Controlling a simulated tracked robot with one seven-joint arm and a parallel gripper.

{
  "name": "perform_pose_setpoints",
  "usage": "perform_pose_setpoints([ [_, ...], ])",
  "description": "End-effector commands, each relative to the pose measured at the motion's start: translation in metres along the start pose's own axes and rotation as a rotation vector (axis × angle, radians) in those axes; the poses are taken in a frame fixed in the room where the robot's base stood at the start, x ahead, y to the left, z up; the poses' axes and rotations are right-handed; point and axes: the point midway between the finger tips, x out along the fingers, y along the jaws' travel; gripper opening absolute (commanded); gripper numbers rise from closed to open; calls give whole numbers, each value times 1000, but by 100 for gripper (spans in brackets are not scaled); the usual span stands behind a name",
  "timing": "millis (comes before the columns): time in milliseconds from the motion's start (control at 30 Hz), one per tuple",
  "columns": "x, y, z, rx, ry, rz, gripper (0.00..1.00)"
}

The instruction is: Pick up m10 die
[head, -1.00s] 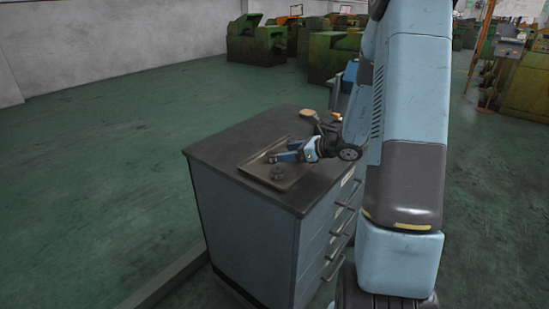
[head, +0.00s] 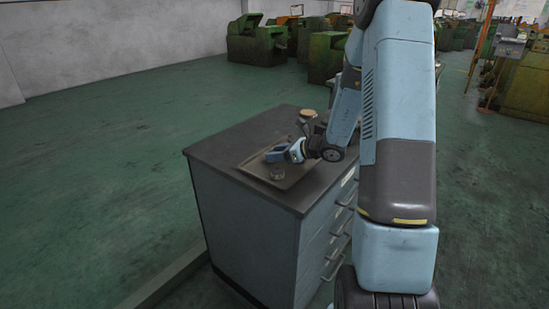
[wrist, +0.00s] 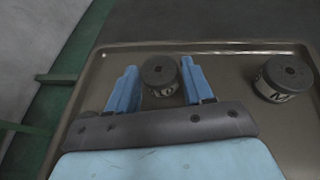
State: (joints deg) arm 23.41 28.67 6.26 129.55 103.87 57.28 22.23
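My gripper (wrist: 157,69) is open, with one blue finger on each side of this die. A gap shows on both sides; contact cannot be made out. A second dark die (wrist: 285,78) with partly legible lettering stands to the right, clear of the fingers. In the head view, my gripper (head: 272,154) is low over the tray (head: 246,165), and one small die (head: 277,173) shows just in front of it.
The tray lies on a grey drawer cabinet (head: 225,152). A tan-topped object (head: 307,114) stands at the cabinet's back, partly hidden by my arm. Open green floor (head: 110,150) lies to the left. Green machines (head: 256,45) stand far behind.

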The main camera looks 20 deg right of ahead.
Motion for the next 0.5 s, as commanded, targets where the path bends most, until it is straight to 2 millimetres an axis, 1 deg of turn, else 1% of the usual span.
perform_pose_setpoints([
  [33,0,0,0,0,0,0,46],
  [67,0,0,0,0,0,0,43],
  [500,0,0,0,0,0,-1,1],
])
